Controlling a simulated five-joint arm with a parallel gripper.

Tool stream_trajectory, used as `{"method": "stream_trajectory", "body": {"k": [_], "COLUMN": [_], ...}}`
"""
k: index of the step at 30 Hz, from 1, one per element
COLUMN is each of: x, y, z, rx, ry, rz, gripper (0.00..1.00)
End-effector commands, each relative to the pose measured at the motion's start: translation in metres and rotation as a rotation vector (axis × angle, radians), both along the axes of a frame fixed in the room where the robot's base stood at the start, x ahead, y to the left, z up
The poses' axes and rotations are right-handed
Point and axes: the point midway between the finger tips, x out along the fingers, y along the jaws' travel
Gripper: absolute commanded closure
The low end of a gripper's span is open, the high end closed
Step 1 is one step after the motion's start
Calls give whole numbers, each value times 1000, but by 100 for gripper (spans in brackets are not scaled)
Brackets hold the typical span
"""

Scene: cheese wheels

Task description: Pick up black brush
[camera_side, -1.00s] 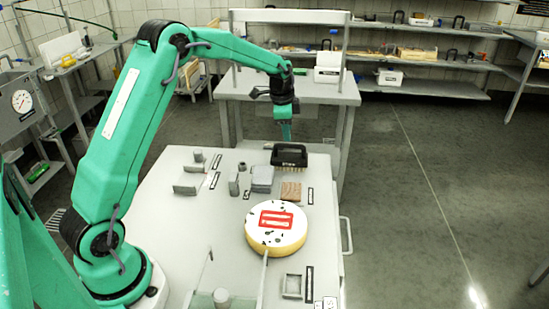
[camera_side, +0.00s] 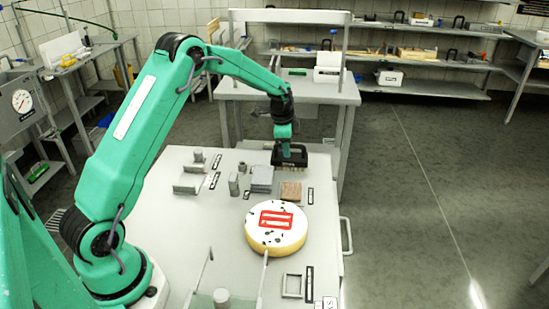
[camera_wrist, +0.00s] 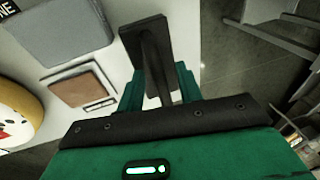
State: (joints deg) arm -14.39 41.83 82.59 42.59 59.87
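The black brush (camera_side: 291,158) with pale bristles stands at the far edge of the white table in the side view. In the wrist view its dark handle (camera_wrist: 148,32) runs lengthwise between my green fingers. My gripper (camera_side: 284,142) is lowered over the brush from above, and its fingertips reach the handle. In the wrist view my gripper (camera_wrist: 158,90) shows one finger on each side of the handle, apart from each other. The fingers look open; contact with the handle is not clear. The bristles are hidden in the wrist view.
A cheese wheel (camera_side: 275,239) with a red label lies nearer on the table. A brown block (camera_side: 291,191) and grey blocks (camera_side: 262,178) sit close to the brush. Several small metal parts stand at left. The floor beyond the table's right edge is clear.

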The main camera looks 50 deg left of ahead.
Motion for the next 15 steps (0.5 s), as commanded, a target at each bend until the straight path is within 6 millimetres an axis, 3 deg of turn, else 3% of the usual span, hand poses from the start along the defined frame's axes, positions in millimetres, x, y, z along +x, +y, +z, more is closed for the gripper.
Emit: {"method": "stream_trajectory", "body": {"k": [15], "x": [2], "y": [0], "z": [-7], "rx": [0], "ry": [-1], "rz": [0], "gripper": [64]}}
